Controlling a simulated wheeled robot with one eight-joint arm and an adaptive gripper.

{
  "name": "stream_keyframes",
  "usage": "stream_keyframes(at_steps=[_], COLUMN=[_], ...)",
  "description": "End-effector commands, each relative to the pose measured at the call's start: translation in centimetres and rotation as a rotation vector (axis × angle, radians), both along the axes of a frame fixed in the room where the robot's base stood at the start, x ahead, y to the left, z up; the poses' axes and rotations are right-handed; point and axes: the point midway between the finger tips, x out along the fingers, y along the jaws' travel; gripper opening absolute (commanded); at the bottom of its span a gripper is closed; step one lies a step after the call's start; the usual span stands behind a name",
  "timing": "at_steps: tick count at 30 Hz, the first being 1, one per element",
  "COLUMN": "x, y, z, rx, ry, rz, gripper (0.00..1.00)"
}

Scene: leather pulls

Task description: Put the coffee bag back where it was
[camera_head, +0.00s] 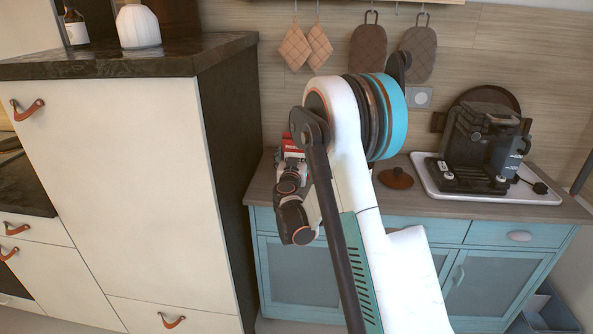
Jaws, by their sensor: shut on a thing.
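My gripper (291,166) is at the end of my folded arm, over the left part of the wooden counter. It is small in the view and its fingertips are mostly hidden. A small red and white thing (292,146), which looks like the coffee bag, sits at its far end, and the gripper is shut on it. The bag's lower part is hidden by the gripper. I cannot tell whether the bag touches the counter.
The wooden counter (450,203) tops blue cabinets. A black coffee machine (478,140) stands on a white tray (437,187) at right. A brown round lid (396,179) lies mid-counter. A tall cream cabinet (120,180) stands close at left. Mitts (294,47) hang behind.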

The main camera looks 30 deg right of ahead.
Motion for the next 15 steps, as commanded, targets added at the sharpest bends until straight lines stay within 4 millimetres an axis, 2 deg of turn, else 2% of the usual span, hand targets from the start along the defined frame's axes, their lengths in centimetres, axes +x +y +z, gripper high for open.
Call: stream_keyframes(at_steps=[9, 15], x=[0.0, 0.0], y=[0.0, 0.0], z=[-4.1, -4.1], rx=[0.0, 0.0], ry=[0.0, 0.0], rz=[0.0, 0.0], gripper=[0.55, 0.55])
